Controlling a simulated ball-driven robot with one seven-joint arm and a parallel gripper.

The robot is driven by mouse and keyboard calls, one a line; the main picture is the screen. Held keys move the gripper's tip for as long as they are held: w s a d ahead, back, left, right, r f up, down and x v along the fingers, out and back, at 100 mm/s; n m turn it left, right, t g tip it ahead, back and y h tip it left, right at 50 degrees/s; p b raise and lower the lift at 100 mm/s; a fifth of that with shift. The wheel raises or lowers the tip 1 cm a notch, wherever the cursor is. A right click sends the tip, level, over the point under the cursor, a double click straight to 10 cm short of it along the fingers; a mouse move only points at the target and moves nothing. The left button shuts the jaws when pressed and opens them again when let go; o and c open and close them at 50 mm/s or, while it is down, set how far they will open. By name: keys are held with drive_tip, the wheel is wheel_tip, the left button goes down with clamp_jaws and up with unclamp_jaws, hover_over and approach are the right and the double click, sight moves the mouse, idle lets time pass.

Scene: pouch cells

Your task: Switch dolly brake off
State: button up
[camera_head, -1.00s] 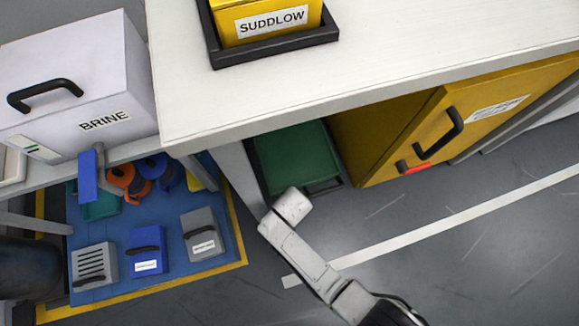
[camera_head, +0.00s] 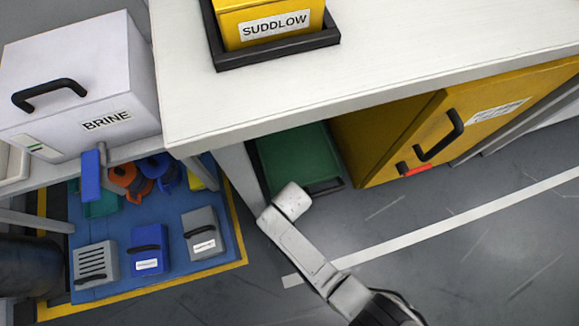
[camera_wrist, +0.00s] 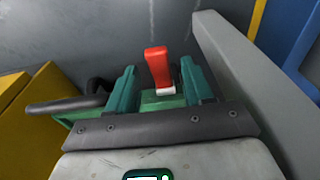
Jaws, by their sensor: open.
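A red lever (camera_wrist: 157,66) with a pale base stands up in the wrist view, in front of the green dolly (camera_wrist: 163,101). My gripper (camera_wrist: 160,82) is open, with one teal finger on each side of the lever. I cannot tell whether either finger touches it. In the head view the green dolly (camera_head: 298,158) sits on the floor under the white bench. My arm reaches toward its near edge there, and my fingertips and the red lever are hidden.
A grey bench leg (camera_head: 240,178) stands close left of my arm. A yellow cabinet (camera_head: 385,135) with a black handle is right of the dolly. A blue mat (camera_head: 185,275) with several boxes lies left. Bare grey floor is open at the front right.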

wheel_tip(320, 180, up, 11)
drive_tip(key=s+p, duration=0.1)
drive_tip(key=p, duration=0.5)
drive_tip(key=shift+d+f, duration=0.15)
drive_tip(key=shift+d, duration=0.05)
drive_tip(key=shift+s, duration=0.1)
